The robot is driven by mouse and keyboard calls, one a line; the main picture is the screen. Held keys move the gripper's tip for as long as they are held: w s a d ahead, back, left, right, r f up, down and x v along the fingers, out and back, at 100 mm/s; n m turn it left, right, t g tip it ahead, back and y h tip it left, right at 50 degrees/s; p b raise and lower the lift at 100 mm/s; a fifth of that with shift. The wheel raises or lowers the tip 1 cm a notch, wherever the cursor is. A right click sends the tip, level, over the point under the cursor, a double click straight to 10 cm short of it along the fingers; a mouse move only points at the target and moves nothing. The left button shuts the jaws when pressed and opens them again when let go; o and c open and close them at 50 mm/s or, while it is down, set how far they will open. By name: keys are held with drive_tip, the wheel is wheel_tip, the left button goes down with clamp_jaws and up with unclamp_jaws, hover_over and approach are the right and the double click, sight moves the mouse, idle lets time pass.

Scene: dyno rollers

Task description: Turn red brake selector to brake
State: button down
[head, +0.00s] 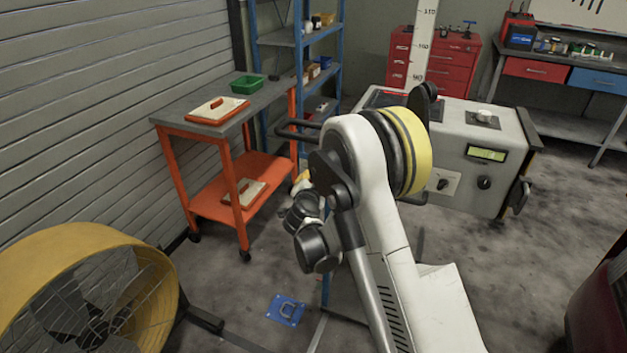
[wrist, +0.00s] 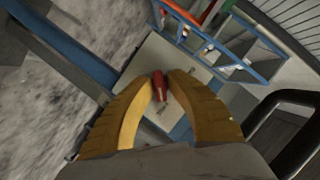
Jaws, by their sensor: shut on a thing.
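The red brake selector (wrist: 161,86) shows in the wrist view as a small red handle on a pale panel (wrist: 182,58). My gripper (wrist: 160,80) has its two yellow fingers closed in from both sides, with the red handle between their tips. The lower part of the handle and any markings near it are too small to read. In the head view, my arm covers the selector, and only a bit of a yellow finger (head: 302,181) shows past my wrist.
A grey control cabinet (head: 455,150) stands behind my arm, with a dark bar (head: 295,131) out to its left. An orange cart (head: 262,180) stands at left, a yellow fan (head: 85,290) at lower left. Blue shelves (head: 300,40) stand behind. Some floor at right is clear.

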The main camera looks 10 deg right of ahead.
drive_tip(key=n+g+h, duration=0.1)
drive_tip(key=n, duration=0.1)
drive_tip(key=shift+n+g, duration=0.3)
drive_tip(key=shift+n, duration=0.1)
drive_tip(key=n+g+h, duration=0.1)
drive_tip(key=n, duration=0.2)
drive_tip(key=shift+a+h, duration=0.1)
drive_tip(key=shift+h, duration=0.3)
drive_tip(key=n+g+h, duration=0.1)
drive_tip(key=n+h, duration=0.1)
drive_tip(key=n, duration=0.1)
drive_tip(key=shift+w+g, duration=0.1)
drive_tip(key=shift+g, duration=0.2)
drive_tip(key=shift+n+g+h, duration=0.3)
drive_tip(key=shift+n+h, duration=0.6)
drive_tip(key=shift+n, duration=0.7)
drive_tip(key=c, duration=1.5)
unclamp_jaws()
